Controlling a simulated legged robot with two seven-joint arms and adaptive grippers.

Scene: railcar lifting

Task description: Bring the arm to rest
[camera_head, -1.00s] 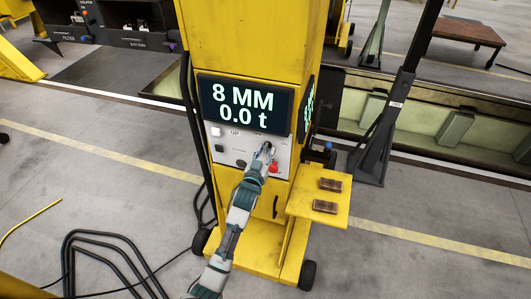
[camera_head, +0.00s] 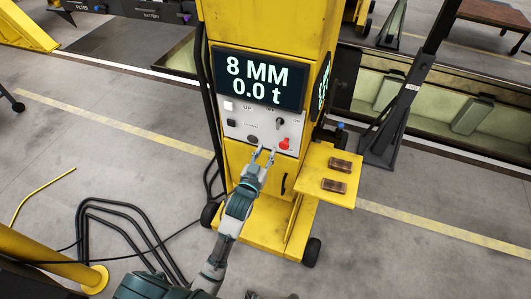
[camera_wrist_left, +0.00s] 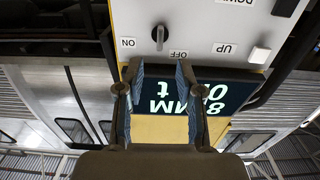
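My left gripper (camera_head: 265,153) is in front of the yellow lifting column (camera_head: 262,22), just below and left of the rotary knob (camera_head: 279,123) on its grey control panel (camera_head: 240,116). Its two fingers stand apart with nothing between them; they also show apart in the left wrist view (camera_wrist_left: 159,70). There the panel appears upside down, with the knob (camera_wrist_left: 158,38) between the ON and OFF labels, clear of the fingertips. The column's display (camera_head: 260,78) reads 8 MM and 0.0 t. My right gripper is not in view.
A red button (camera_head: 284,143) sits close to my left fingertips. A yellow side shelf (camera_head: 312,186) carries two small brown blocks (camera_head: 337,167). A dark stand (camera_head: 390,120) is at the right, beside the pit. Black cables (camera_head: 120,212) and a yellow post (camera_head: 45,258) are at lower left.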

